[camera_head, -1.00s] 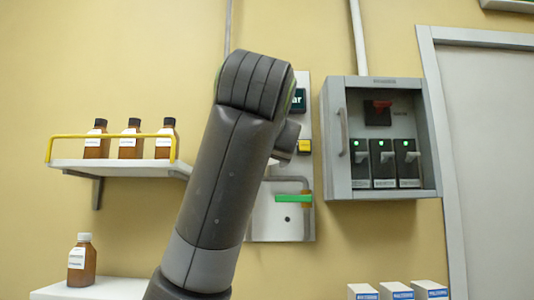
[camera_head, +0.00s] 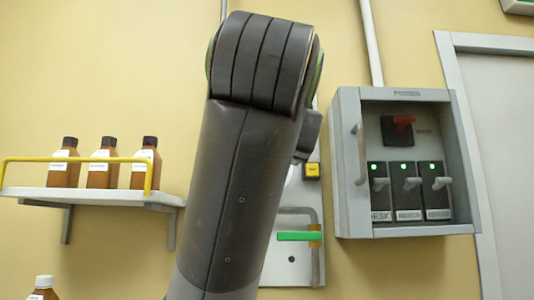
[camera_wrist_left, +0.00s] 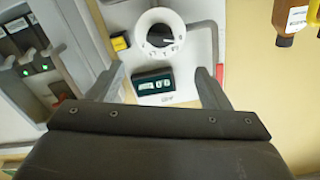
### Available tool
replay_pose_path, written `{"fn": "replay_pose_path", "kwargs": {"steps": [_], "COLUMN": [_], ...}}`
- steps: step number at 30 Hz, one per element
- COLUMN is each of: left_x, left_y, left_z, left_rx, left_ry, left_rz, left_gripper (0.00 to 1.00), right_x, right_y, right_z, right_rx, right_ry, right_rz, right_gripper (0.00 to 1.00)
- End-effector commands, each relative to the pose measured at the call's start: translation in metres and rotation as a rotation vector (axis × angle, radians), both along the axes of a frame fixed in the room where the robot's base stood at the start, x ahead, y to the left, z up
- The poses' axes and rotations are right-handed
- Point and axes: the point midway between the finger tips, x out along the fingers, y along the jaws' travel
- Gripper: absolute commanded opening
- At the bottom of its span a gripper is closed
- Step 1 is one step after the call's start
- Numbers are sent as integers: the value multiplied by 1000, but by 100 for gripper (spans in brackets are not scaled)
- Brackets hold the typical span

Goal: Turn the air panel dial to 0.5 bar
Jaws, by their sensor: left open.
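The air panel (camera_head: 305,262) is on the wall, mostly hidden behind my left arm in the head view. In the left wrist view its round white dial (camera_wrist_left: 150,20) with a dark centre is at the top middle, seen turned around. A dark display (camera_wrist_left: 154,84) with pale digits, too small to read surely, is below the dial in that picture. My left gripper (camera_wrist_left: 162,78) is open and empty, its fingers on either side of the display. The dial is apart from the fingers. My right gripper is in neither view.
A yellow tag (camera_head: 312,170) and a green handle (camera_head: 296,236) are on the air panel. A grey switch box (camera_head: 350,215) is close on its right. At left a shelf (camera_head: 110,197) with a yellow rail (camera_head: 80,159) holds brown bottles (camera_head: 103,165).

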Motion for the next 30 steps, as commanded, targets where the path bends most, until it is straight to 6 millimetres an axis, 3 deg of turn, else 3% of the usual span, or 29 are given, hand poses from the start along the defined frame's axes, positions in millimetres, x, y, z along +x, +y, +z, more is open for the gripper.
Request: {"fn": "replay_pose_path", "kwargs": {"steps": [1,6,18,24,30], "left_x": [3,43,124,143,147], "left_y": [0,1,1,0,0], "left_z": [5,4,3,1,0], "left_rx": [-1,0,0,0,0], "left_ry": [2,5,3,1,-1], "left_rz": [-2,2,1,0,0], "left_gripper": [71,71,71,71,71], "right_x": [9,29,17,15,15], "right_y": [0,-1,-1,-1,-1], "right_z": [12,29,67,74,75], "right_rx": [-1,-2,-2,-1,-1], "right_ry": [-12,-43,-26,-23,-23], "right_rz": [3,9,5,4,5], "right_gripper": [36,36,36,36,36]}}
